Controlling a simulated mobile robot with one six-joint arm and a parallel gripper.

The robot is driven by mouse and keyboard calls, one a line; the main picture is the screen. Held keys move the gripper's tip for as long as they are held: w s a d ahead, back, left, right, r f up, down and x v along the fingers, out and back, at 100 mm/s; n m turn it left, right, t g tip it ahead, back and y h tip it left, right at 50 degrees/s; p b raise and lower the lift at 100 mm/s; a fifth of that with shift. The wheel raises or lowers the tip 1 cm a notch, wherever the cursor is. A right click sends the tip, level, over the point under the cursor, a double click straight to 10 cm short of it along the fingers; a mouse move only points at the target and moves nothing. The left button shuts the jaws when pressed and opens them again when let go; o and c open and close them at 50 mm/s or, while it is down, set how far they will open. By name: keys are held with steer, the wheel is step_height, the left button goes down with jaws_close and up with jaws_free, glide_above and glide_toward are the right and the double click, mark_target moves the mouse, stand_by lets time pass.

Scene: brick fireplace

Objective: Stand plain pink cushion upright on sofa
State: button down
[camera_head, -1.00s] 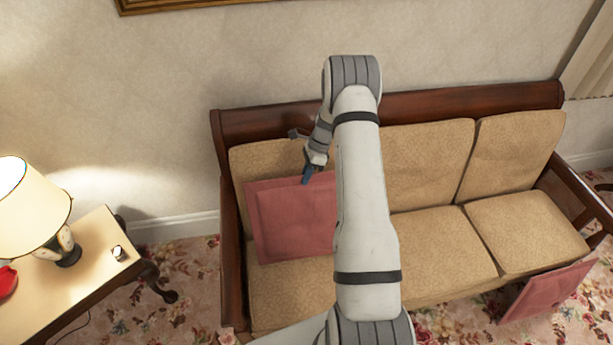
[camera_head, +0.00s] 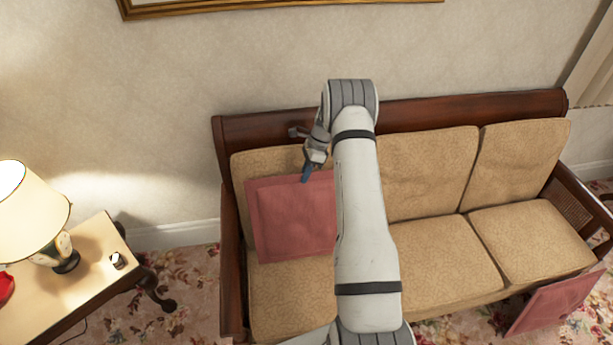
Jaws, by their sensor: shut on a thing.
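A plain pink cushion (camera_head: 292,222) is at the left end of the tan sofa (camera_head: 440,262), in front of the left back cushion. It looks upright, leaning slightly back, with its lower edge at the seat. My gripper (camera_head: 306,174) is shut on its top edge. My arm hides the cushion's right side. A second pink cushion (camera_head: 553,303) is low at the sofa's front right, near the floor; its lower part is partly out of clear view.
A side table (camera_head: 80,272) with a lamp (camera_head: 30,215) and a small dark-and-white item (camera_head: 118,260) stands left of the sofa. The sofa's dark wooden back rail (camera_head: 450,107) runs along the wall. The middle and right seats are bare.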

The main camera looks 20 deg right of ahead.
steer(key=c, duration=1.4)
jaws_free()
steer(key=shift+r+p, duration=2.4)
steer(key=shift+r, duration=2.65)
